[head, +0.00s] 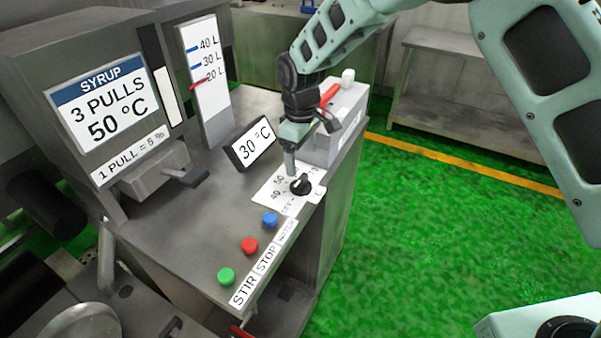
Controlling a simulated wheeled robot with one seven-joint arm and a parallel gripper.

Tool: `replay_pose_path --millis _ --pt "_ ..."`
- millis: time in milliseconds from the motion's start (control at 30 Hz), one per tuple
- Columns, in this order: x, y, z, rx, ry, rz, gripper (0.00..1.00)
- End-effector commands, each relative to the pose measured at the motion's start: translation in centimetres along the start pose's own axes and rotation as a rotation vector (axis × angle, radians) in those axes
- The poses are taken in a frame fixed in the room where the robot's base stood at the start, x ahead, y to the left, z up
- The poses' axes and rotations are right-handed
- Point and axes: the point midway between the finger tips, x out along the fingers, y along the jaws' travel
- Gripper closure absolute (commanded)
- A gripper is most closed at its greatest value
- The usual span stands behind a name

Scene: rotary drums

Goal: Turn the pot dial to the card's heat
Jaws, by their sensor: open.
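The pot dial (301,185) is a small black knob on a white plate (268,197) with temperature marks; 50 and 40 show on its left side. The right part of the scale and the pointer's exact direction are too small to tell. The card (104,108) on the left machine reads SYRUP, 3 PULLS, 50 °C. A small display (252,145) behind the dial reads 30 °C. My gripper (291,168) points down right at the dial's upper left side, its jaws open. Whether the fingers touch the knob I cannot tell.
Blue (270,219), red (250,245) and green (226,276) buttons line the counter's front. A grey box (338,125) with a red lever stands behind my gripper. A level gauge (205,75) and a pull handle (186,177) are left. Open green floor lies right.

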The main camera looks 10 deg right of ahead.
Motion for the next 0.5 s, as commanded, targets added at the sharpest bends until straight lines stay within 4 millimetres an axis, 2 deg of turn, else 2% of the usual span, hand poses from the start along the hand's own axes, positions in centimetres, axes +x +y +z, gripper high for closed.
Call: replay_pose_path --millis 100,300,500 --pt "2.4 -0.1 0.1 -0.001 -0.003 -0.002 0.22" --pt "5.7 -0.1 0.0 -0.001 -0.002 -0.002 0.22" --pt "7.3 -0.1 0.0 -0.001 0.001 0.000 0.22"
